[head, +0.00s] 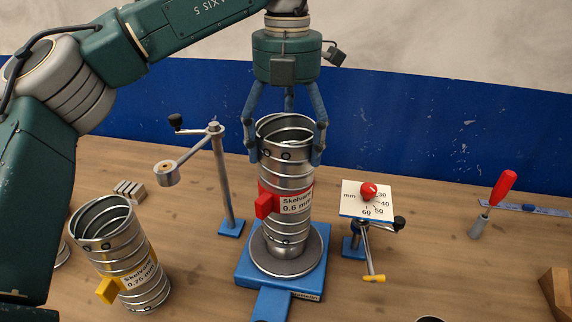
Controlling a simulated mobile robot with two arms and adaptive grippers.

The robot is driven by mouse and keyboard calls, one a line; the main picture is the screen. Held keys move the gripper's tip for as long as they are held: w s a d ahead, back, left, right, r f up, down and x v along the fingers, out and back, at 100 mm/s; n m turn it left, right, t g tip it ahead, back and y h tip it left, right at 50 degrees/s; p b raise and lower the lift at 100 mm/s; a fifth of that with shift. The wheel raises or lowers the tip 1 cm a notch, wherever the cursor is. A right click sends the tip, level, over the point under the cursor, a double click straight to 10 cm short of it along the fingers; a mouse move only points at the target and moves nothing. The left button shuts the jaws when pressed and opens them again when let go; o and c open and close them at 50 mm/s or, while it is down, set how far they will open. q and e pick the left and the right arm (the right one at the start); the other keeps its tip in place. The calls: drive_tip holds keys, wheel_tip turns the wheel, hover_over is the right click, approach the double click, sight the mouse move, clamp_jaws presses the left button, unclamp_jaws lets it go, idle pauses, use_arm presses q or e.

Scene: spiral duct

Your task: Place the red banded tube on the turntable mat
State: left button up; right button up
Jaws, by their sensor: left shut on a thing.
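The red banded tube (290,183) is a ribbed metal duct with a red clip and a white label reading 0.6 mm. It is upright over the round grey turntable mat (310,260) on a blue base. Its lower end appears to be on or just above the mat; I cannot tell if it touches. My left gripper (287,148) comes down from above, its blue fingers shut on the tube's upper rim. My right gripper is not in view.
A yellow banded tube (118,255) stands at the left. A crank post (222,180) is left of the turntable. A dial stand (367,199) with a red knob is to its right. A red-handled tool (494,200) stands farther right. Wood between them is clear.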

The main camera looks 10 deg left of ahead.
use_arm(q)
wheel_tip(320, 180, down, 5)
drive_tip(key=shift+r+p, duration=0.2)
drive_tip(key=shift+p, duration=0.2)
drive_tip(key=shift+s+f, duration=0.1)
drive_tip(key=o, duration=1.9)
drive_tip(key=shift+f, duration=0.1)
drive_tip(key=shift+o, duration=0.2)
wheel_tip(320, 180, up, 12)
drive_tip(key=shift+r, duration=0.2)
drive_tip(key=shift+d+f+b, duration=0.1)
drive_tip(key=shift+b, duration=0.2)
